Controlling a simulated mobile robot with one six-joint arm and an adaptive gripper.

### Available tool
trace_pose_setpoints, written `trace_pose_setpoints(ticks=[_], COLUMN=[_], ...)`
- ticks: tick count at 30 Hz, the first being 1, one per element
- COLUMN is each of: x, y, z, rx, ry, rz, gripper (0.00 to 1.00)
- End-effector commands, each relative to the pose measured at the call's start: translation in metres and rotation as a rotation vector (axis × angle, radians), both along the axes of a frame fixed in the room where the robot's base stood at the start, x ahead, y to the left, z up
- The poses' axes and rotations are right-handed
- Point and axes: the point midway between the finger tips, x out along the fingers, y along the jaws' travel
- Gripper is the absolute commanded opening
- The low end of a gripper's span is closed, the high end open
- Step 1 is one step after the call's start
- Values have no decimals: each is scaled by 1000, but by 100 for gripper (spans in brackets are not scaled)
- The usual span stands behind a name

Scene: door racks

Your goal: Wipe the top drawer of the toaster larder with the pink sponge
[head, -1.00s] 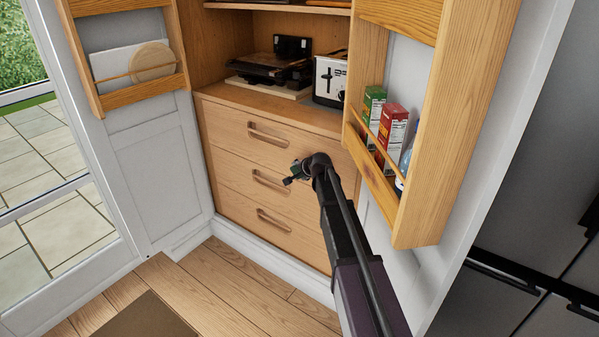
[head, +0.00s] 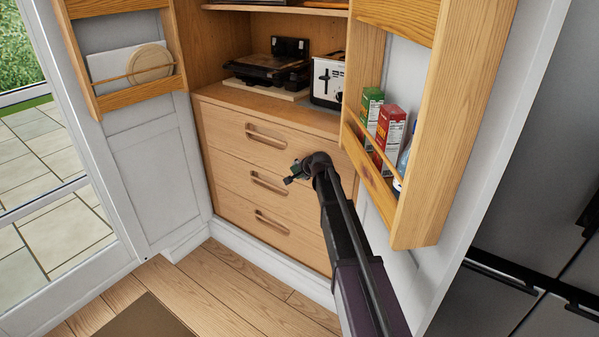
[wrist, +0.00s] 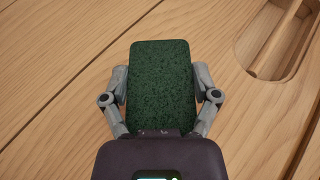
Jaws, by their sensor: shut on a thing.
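The toaster larder stands open, with its wooden top drawer (head: 225,125) shut below the toaster shelf. My gripper (head: 292,174) is in front of the right part of the drawers, lower than the top drawer's handle. In the wrist view my gripper (wrist: 162,92) has its fingers on both sides of a sponge (wrist: 162,75) and is shut on it. The sponge shows a dark green, rough face; no pink shows. Wooden drawer fronts (wrist: 60,60) lie behind it, with a handle recess at the upper right. I cannot tell whether the sponge touches the wood.
A toaster (head: 327,80) and a dark grill (head: 268,68) stand on the shelf above the drawers. The open right door carries a wooden rack (head: 420,200) with cartons (head: 389,134), close to my arm. The left door (head: 150,175) is open. Floor in front is clear.

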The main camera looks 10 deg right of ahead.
Motion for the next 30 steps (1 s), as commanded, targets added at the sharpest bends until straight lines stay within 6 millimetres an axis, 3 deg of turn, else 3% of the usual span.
trace_pose_setpoints(ticks=[17,30], x=[4,-13], y=[-4,-20], z=[0,0], rx=[-1,0], ry=[0,0], rz=[1,0], gripper=[63,63])
